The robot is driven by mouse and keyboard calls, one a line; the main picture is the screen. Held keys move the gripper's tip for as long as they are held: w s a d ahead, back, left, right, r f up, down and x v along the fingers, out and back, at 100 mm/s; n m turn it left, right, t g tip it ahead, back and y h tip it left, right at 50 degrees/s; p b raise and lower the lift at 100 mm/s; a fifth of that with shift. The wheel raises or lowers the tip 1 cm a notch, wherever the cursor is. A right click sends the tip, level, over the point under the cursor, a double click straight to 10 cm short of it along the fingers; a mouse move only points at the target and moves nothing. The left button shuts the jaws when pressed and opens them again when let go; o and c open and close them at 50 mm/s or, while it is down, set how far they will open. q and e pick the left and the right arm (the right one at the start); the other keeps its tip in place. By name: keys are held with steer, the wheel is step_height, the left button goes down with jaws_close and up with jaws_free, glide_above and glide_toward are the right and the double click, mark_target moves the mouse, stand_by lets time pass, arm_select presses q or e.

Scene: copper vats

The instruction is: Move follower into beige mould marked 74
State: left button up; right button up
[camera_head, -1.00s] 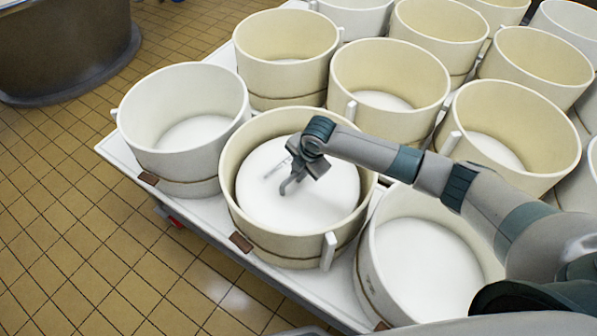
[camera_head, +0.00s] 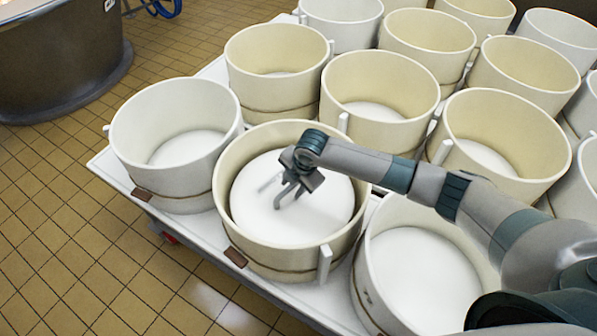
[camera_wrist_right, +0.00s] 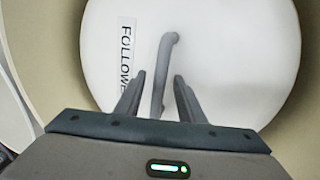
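The follower (camera_head: 250,205) is a round white disc. It lies inside a beige mould (camera_head: 232,165) at the front of the group. In the right wrist view the follower (camera_wrist_right: 235,60) carries a label (camera_wrist_right: 126,50) partly reading "FOLLOWE" and a grey bar handle (camera_wrist_right: 166,58). My right gripper (camera_head: 287,196) is over the follower, inside the mould's rim. In the wrist view its two fingers (camera_wrist_right: 158,85) stand open, one on each side of the handle, with gaps visible. No number 74 is readable on any mould. My left gripper is not in view.
A white mould (camera_head: 126,125) stands close on the left and a cream mould (camera_head: 368,250) close on the right. Several more moulds stand behind on the white table (camera_head: 115,172). A large dark vat (camera_head: 60,60) is at the upper left. Tiled floor is clear at lower left.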

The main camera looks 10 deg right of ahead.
steer(key=b+v, duration=0.2)
steer(key=v, duration=1.5)
steer(key=shift+r+b, duration=0.2)
steer(key=shift+b, duration=0.1)
steer(key=shift+a, duration=0.1)
